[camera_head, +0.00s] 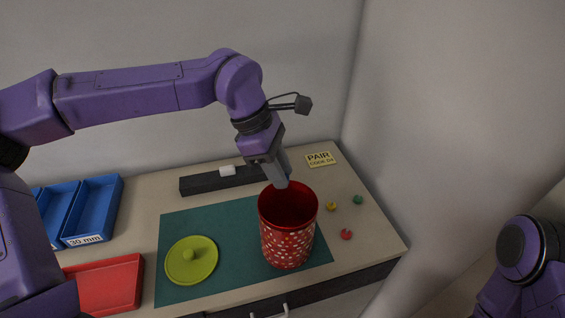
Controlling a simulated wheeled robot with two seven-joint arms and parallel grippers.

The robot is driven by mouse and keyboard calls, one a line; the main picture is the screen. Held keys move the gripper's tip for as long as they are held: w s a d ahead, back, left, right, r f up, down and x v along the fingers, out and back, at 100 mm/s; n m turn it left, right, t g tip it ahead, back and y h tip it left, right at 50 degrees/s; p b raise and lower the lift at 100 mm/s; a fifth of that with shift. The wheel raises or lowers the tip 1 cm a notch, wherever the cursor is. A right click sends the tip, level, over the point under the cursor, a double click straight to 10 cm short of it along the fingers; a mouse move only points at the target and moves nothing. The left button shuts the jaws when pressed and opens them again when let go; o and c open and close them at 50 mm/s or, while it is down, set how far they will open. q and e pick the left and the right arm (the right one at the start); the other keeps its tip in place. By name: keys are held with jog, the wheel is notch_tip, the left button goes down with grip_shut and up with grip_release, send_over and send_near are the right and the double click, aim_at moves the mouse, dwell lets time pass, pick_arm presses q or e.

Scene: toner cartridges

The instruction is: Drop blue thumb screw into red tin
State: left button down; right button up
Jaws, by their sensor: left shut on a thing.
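The red tin (287,244) stands upright and open on the green mat, with white dots on its side. My left gripper (282,185) points down at the tin's far rim, its fingertips over the opening. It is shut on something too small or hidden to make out. I cannot see a blue thumb screw anywhere. A yellow thumb screw (331,207), a red one (346,234) and a green one (358,199) lie on the table right of the tin. My right arm shows at the lower right, but its gripper is out of view.
A yellow-green lid (191,260) with a knob lies on the green mat (228,219) left of the tin. A dark bar (205,182) and a "PAIR" card (320,159) are behind. Blue bins (97,209) and a red tray (105,285) are at left.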

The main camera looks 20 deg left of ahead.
pick_arm(q)
jog(key=f+b, duration=0.2)
jog(key=f, duration=0.1)
jog(key=f+b, duration=0.1)
jog(key=f, duration=0.1)
jog(key=shift+w, duration=0.4)
jog(key=c, duration=1.3)
grip_release()
jog(key=shift+s+r, duration=0.1)
jog(key=shift+s, duration=0.05)
jog(key=o, duration=0.5)
jog(key=shift+w, duration=0.2)
jog(key=b+v, duration=0.2)
jog(key=v, duration=0.8)
jog(key=shift+r, duration=0.15)
